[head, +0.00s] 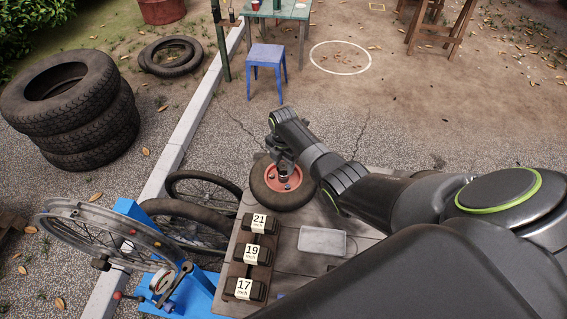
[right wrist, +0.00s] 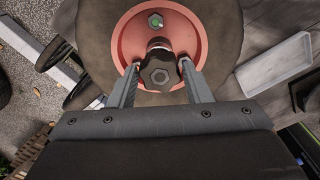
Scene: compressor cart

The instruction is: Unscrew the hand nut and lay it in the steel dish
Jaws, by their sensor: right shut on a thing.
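The hand nut (right wrist: 160,71) is a dark lobed knob in the right wrist view, over the red hub (right wrist: 190,36) of a small wheel. My right gripper (right wrist: 160,75) is shut on it, one finger on each side. In the head view my right gripper (head: 283,165) is over the red hub and mostly hides the nut. I cannot tell whether the nut is still on its thread. The steel dish (head: 322,241) is a shallow grey rectangular tray on the cart top, below and right of the wheel. It also shows in the right wrist view (right wrist: 275,64). My left gripper is not in view.
Dark blocks labelled 21 (head: 259,223), 19 (head: 251,255) and 17 (head: 244,289) line the cart's left side. A blue stand (head: 199,296) with a spoked wheel (head: 105,236) is farther left. My right arm covers the right of the cart.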

